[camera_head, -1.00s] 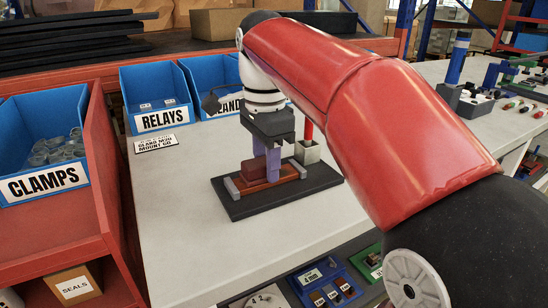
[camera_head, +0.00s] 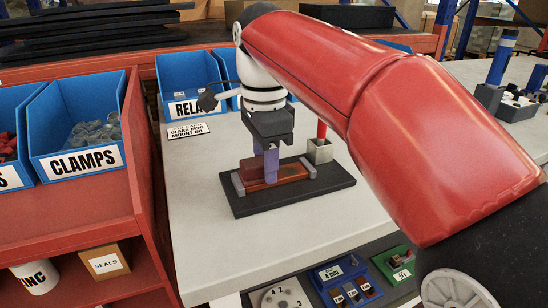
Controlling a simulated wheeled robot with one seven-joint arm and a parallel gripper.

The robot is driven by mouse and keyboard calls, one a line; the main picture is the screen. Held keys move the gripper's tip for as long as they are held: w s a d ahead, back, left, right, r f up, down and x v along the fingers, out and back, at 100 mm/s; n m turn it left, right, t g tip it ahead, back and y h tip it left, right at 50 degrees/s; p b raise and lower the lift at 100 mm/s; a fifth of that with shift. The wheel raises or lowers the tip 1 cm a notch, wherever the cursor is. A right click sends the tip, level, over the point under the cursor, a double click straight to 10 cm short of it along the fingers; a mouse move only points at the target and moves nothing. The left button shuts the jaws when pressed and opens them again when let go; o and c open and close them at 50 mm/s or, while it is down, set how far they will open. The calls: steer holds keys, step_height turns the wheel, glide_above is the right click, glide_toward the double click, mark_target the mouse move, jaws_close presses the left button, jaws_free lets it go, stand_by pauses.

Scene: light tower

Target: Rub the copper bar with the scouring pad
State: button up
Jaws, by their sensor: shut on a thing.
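The copper bar (camera_head: 291,171) lies flat between two grey end blocks on a black base plate (camera_head: 320,191) on the pale bench. My gripper (camera_head: 266,167) points down over the left half of the bar, its purple fingers shut on the dark red scouring pad (camera_head: 249,170). The pad sits low at the bar's left part and seems to touch its top. The fingers hide part of the pad and bar, so the exact contact cannot be seen.
Blue bins, one marked for relays (camera_head: 186,107), line the back. A clamps bin (camera_head: 85,163) stands on the red shelf at left. The bench in front of the plate is clear.

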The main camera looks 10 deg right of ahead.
steer(key=shift+a+f, duration=0.15)
steer(key=shift+w+d+r, duration=0.1)
steer(key=shift+w+d, duration=0.35)
steer(key=shift+d, duration=1.35)
steer(key=shift+w+d+r, duration=0.1)
steer(key=shift+w+d, duration=0.35)
steer(key=shift+d, duration=1.4)
steer(key=shift+w+d+r, duration=0.1)
steer(key=shift+w+d, duration=0.35)
steer(key=shift+d, duration=1.35)
steer(key=shift+s+a+f, duration=0.1)
steer(key=shift+s+a, duration=0.35)
steer(key=shift+a, duration=1.4)
steer(key=shift+s+a+r, duration=0.1)
steer(key=shift+s+a, duration=0.4)
steer(key=shift+a, duration=1.35)
steer(key=shift+s+a+f, duration=0.1)
steer(key=shift+s+a, duration=0.35)
steer(key=shift+a, duration=1.4)
steer(key=shift+d+r, duration=0.2)
steer(key=shift+r, duration=2.8)
